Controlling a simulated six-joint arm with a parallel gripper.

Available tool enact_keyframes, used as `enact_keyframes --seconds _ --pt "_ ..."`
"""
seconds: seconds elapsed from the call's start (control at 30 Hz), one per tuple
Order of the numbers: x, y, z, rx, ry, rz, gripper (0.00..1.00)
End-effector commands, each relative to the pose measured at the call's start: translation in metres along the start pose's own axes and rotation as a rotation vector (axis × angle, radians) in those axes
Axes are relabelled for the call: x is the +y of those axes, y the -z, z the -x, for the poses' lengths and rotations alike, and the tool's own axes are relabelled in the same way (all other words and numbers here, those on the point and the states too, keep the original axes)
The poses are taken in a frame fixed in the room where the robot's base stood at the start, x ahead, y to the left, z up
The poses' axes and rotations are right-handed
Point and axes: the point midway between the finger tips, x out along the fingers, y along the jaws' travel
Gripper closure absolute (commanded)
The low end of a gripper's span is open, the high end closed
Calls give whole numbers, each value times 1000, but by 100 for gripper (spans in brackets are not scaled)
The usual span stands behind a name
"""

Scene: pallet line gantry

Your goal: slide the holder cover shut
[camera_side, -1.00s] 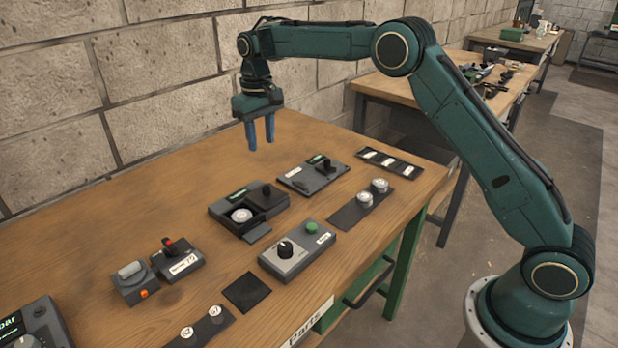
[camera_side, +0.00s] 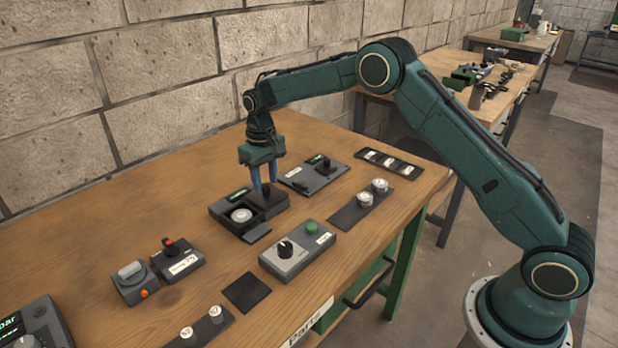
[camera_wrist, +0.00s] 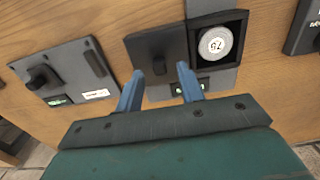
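The black holder (camera_side: 222,212) sits on the wooden bench. Its open compartment shows a round silver piece (camera_side: 241,215), which also shows in the wrist view (camera_wrist: 215,43). The dark cover (camera_wrist: 145,45) lies beside that compartment, leaving the silver piece uncovered. A small upright handle (camera_wrist: 159,65) stands on the cover. My gripper (camera_side: 264,189) has two blue fingers pointing down over the cover. In the wrist view my gripper (camera_wrist: 160,73) is open, with the handle showing between its fingertips. I cannot tell whether the fingers touch the handle.
A dark plate with a lever (camera_side: 312,176) lies close behind the holder. A grey box with a knob and green button (camera_side: 298,250) stands in front. A black strip with silver pieces (camera_side: 345,215) lies to the right.

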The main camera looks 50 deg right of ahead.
Motion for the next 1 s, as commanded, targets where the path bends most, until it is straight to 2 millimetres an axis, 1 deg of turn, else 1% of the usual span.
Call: enact_keyframes --seconds 0.03,0.2,0.33,0.57,0.77,1.0 --pt "0 0 -6 -2 0 0 62" --pt "0 0 -17 -1 0 0 62" --pt "0 0 -21 0 0 0 62" --pt "0 0 -21 0 0 0 62" --pt "0 0 -21 0 0 0 99" --pt "-2 0 -20 0 0 1 100"
